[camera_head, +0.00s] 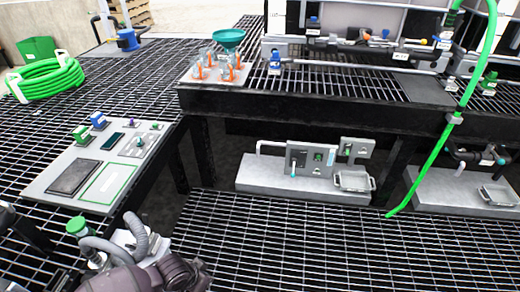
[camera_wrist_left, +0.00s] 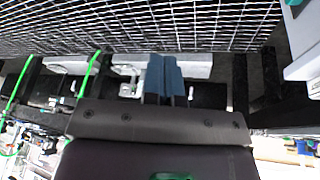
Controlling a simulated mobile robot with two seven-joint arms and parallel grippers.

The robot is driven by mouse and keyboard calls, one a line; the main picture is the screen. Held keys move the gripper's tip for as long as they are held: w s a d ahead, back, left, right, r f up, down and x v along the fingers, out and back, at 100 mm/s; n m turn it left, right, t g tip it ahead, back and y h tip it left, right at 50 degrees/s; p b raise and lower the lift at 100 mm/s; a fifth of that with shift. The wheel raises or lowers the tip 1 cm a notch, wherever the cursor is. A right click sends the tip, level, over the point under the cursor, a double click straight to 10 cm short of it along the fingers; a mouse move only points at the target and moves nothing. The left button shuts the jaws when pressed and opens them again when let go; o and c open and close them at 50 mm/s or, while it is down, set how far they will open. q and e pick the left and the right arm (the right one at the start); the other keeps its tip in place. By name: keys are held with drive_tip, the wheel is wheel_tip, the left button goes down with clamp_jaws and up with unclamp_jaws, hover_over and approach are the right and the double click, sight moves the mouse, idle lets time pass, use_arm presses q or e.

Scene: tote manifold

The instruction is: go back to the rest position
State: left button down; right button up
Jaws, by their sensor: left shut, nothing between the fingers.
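My left gripper shows in the wrist view (camera_wrist_left: 163,78), its two blue fingers shut together with nothing between them. It points toward the grating (camera_wrist_left: 150,25), apart from any object. In the head view part of my dark left arm shows at the bottom left, over the lower grating (camera_head: 300,240); its fingers cannot be made out there. My right gripper is in neither view.
A grey board (camera_head: 100,165) with green and blue connectors lies at the left. A coiled green hose (camera_head: 45,77) is behind it. Grey plinths (camera_head: 295,183) sit under the raised bench (camera_head: 300,108). A green hose (camera_head: 440,145) hangs at the right. The front grating is largely clear.

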use_arm(q)
drive_tip(key=d+r+t+h+p, duration=0.1)
drive_tip(key=d+r+t+p, duration=0.15)
drive_tip(key=r, duration=0.45)
drive_tip(key=d+r+t+h+p, duration=0.15)
drive_tip(key=r+t, duration=0.25)
drive_tip(key=r, duration=0.4)
drive_tip(key=s+a+r+n+t+y+p, duration=0.1)
drive_tip(key=s+a+r+t+y+p, duration=0.15)
drive_tip(key=s+a+r, duration=0.4)
drive_tip(key=s+a+f+n+g+y+p, duration=0.1)
drive_tip(key=s+a, duration=0.4)
drive_tip(key=s, duration=0.8)
drive_tip(key=shift+s+a+f+n+y+p, duration=0.25)
drive_tip(key=shift+n+y+p, duration=0.25)
drive_tip(key=shift+n+y, duration=0.55)
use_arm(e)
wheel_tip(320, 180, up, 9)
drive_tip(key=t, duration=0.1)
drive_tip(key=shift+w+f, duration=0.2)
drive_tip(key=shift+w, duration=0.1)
use_arm(q)
drive_tip(key=shift+d, duration=0.1)
